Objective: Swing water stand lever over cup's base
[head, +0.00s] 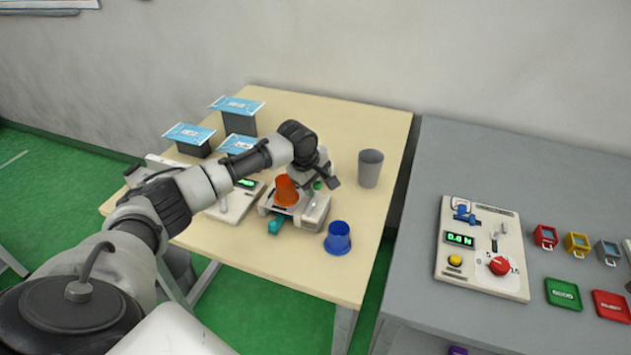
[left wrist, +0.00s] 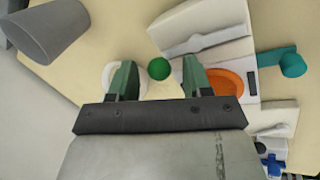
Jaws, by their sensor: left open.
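The water stand (head: 314,212) is a pale device on the beige table. An orange cup (head: 286,191) sits on it, and shows as an orange oval (left wrist: 230,82) in the left wrist view, partly behind a finger. A green ball knob (head: 317,186), likely the lever's end, shows beside the cup; in the left wrist view the knob (left wrist: 159,69) lies between my fingers. A teal part (head: 275,227) sticks out at the stand's front. My left gripper (left wrist: 159,78) is open above the stand, its fingers apart on either side of the knob; contact cannot be told. My right gripper is not in view.
A white device with a green display (head: 247,184) lies left. Black boxes with blue packets (head: 238,105) stand behind. A grey table (head: 450,150) with a control panel (head: 485,250) is at right.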

